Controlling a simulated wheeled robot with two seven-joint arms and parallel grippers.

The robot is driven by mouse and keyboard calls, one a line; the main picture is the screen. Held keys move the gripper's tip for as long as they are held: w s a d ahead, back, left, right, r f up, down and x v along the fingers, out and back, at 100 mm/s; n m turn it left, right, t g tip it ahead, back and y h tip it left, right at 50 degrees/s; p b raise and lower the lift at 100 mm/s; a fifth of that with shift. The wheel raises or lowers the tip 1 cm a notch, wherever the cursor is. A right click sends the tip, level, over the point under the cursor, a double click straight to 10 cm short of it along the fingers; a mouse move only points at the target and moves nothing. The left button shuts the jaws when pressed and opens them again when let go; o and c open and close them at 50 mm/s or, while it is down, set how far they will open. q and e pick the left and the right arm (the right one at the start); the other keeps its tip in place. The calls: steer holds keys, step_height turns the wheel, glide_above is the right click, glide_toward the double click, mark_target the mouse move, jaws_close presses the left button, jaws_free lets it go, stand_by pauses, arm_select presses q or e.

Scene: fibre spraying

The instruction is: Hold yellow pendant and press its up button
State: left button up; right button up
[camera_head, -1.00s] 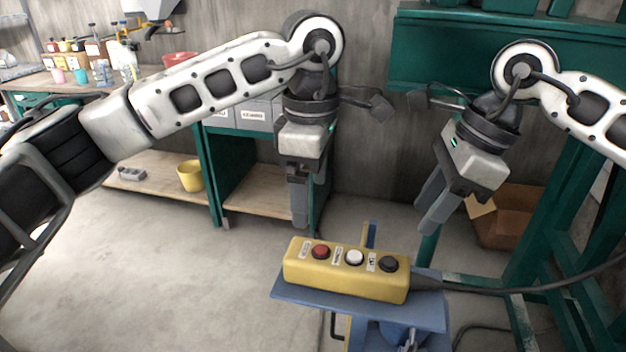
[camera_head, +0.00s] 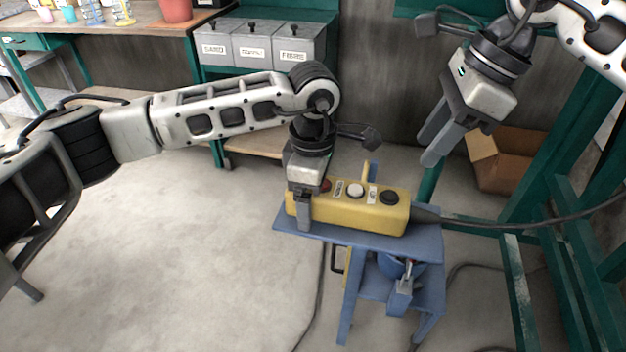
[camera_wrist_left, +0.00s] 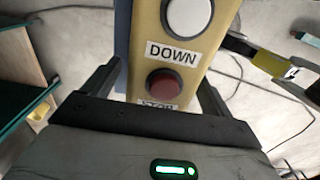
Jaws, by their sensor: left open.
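The yellow pendant (camera_head: 355,213) lies on a blue stand (camera_head: 425,245), with a red, a white (camera_head: 356,189) and a black button (camera_head: 389,197) in a row. The black button's label is too small to read. My left gripper (camera_head: 304,212) is lowered over the pendant's left end, beside the red button. In the left wrist view its open fingers (camera_wrist_left: 155,88) lie on either side of the pendant, near the red button (camera_wrist_left: 164,85) and the DOWN label; I cannot tell if they touch it.
A black cable (camera_head: 520,225) runs right from the pendant. Green frame posts (camera_head: 535,185) and a cardboard box (camera_head: 512,158) stand at the right. Labelled grey bins (camera_head: 255,45) and a workbench (camera_head: 110,35) are behind. The floor at the left is clear.

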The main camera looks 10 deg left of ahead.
arm_select(q)
steer(key=c, duration=1.1)
steer(key=shift+c, duration=1.1)
arm_select(e)
steer(key=shift+c, duration=0.9)
jaws_close()
